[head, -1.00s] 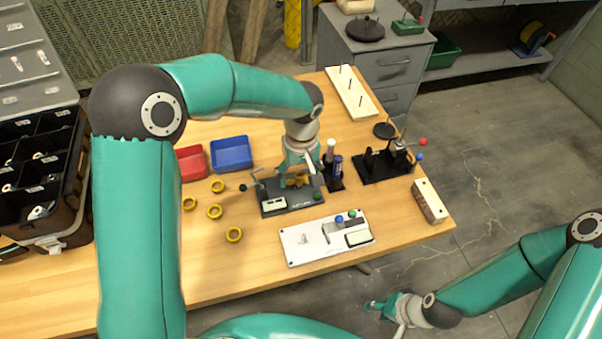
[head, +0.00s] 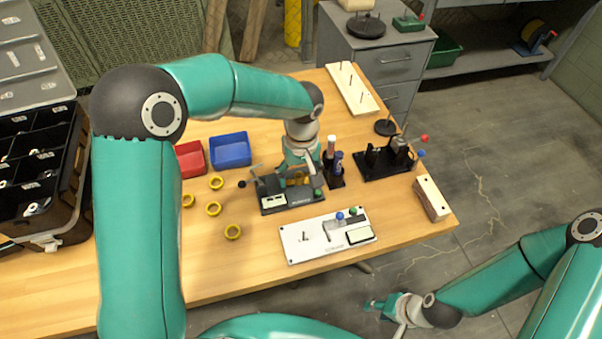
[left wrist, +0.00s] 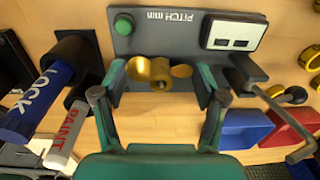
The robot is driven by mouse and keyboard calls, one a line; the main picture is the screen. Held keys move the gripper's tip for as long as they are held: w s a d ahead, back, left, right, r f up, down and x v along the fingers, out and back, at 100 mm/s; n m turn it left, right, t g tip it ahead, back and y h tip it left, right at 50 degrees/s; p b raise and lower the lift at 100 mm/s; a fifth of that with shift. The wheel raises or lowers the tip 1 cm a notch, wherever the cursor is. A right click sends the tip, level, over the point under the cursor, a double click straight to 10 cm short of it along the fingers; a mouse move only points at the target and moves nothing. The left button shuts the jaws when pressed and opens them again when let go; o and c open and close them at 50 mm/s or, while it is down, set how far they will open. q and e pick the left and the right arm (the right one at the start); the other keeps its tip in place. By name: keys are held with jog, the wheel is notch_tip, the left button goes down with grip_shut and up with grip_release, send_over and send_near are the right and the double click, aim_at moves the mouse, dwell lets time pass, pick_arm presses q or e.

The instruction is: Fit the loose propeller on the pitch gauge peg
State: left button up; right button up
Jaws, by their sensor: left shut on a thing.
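The brass-coloured propeller (left wrist: 150,72) lies between the fingertips of my left gripper (left wrist: 160,78), which is shut on it. The propeller and my left gripper (head: 298,178) also show in the head view, over the dark pitch gauge (head: 290,203). The gauge plate (left wrist: 180,38) carries a green button, the words "PITCH min" and a display. The propeller is at the plate's near edge in the wrist view. I cannot see the gauge peg, nor tell whether the propeller touches it. My right gripper (head: 380,306) hangs off the table's front, too small to read.
A white gauge (head: 300,250) stands in front. LOCK and PAINT bottles (left wrist: 30,110) stand close beside the gripper. A bent lever (left wrist: 275,105) is on the other side. Yellow rings (head: 213,209), a blue bin (head: 231,150) and a red bin (head: 190,158) lie left.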

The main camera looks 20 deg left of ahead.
pick_arm(q)
jog(key=shift+f+b, duration=0.4)
jog(key=shift+b, duration=0.05)
dwell(0.3)
jog(key=o, duration=1.2)
jog(key=shift+o, duration=0.2)
notch_tip(320, 180, up, 16)
jog(key=p, duration=0.3)
jog(key=shift+w+d+p, duration=0.15)
jog(key=shift+d+p, duration=0.05)
jog(key=shift+p, duration=0.2)
